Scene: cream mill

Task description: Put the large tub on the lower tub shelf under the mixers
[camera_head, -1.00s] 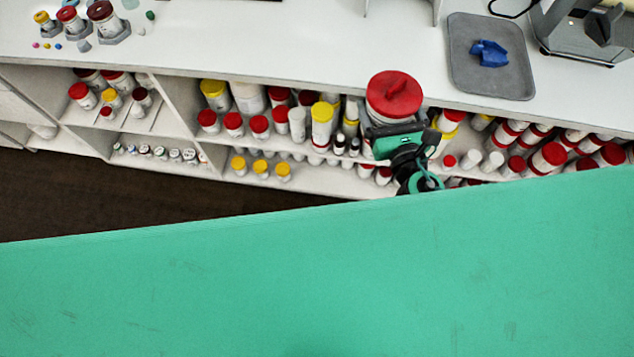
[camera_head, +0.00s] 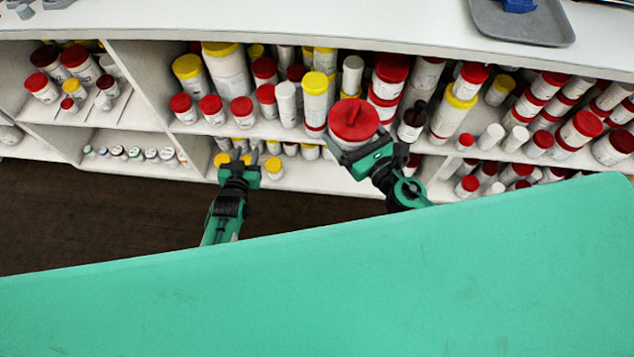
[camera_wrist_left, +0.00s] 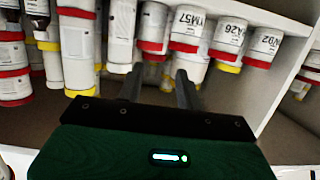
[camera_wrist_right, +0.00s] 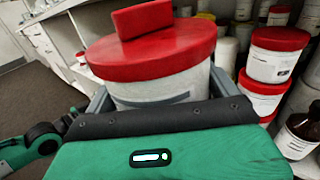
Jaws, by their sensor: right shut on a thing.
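The large tub (camera_head: 353,118), white with a red lid and a red block-shaped knob, is in my right gripper (camera_head: 362,148). The jaws are shut around its body, and it looks upright in the right wrist view (camera_wrist_right: 160,88). It is in front of the shelves below the counter, near their front edge; I cannot tell whether it touches anything. The lower shelf (camera_head: 315,177) shows a bare front strip, partly hidden by my arms. My left gripper (camera_head: 240,160) is open and empty in front of small yellow-lidded tubs (camera_head: 274,166); its fingers are apart in the left wrist view (camera_wrist_left: 160,85).
The upper shelf is crowded with red- and yellow-lidded tubs (camera_head: 225,70). A dark brown bottle (camera_head: 412,120) stands right of the large tub. Red-lidded tubs (camera_head: 580,130) fill the right section. The white counter (camera_head: 250,15) overhangs above; a grey tray (camera_head: 530,25) lies on it.

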